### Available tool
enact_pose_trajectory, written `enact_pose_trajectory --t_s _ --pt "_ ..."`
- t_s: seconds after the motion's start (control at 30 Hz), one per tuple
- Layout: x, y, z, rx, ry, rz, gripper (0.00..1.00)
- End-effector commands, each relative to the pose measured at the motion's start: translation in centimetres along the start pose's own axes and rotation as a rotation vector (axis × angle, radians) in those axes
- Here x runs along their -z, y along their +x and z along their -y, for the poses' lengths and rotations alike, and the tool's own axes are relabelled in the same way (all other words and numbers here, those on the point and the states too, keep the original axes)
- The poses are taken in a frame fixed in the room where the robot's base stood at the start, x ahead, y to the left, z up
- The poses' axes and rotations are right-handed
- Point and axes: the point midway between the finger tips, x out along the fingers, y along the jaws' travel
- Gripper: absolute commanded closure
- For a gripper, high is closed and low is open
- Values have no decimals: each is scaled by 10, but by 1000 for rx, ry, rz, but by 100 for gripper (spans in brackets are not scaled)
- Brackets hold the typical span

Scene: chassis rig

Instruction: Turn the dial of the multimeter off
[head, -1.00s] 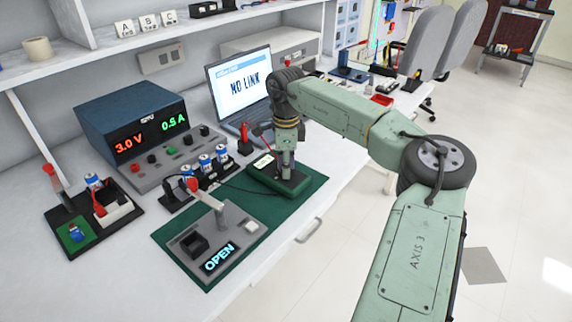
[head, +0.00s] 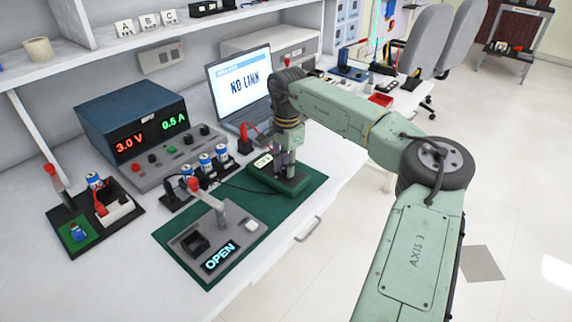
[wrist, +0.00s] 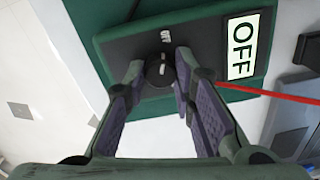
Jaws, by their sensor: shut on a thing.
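The multimeter is a dark green, flat box (head: 300,187) lying on the green mat, with its lit display (head: 263,160) facing up. In the wrist view the display (wrist: 242,47) reads OFF. The round black dial (wrist: 160,72) has a pale mark that points roughly toward the small OFF label (wrist: 165,37) on the dark face. My gripper (head: 286,170) reaches straight down over the multimeter. Its two fingers (wrist: 161,71) are shut on the dial, one on each side, and cover part of its edges.
A red lead (wrist: 285,95) runs from near the multimeter. A switch box reading OPEN (head: 219,256) stands on the mat's front part. A power supply (head: 135,125), several batteries in a holder (head: 190,190) and a laptop (head: 240,85) stand around. Clear bench lies at the right front.

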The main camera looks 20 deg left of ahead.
Motion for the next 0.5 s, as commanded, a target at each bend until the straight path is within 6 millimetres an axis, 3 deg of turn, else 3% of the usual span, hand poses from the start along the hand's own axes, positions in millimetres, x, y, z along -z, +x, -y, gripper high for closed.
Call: enact_pose_trajectory --t_s 0.47,0.5 --pt "0 -1 1 5 -13 0 100" --pt "0 -1 1 5 -13 0 73"
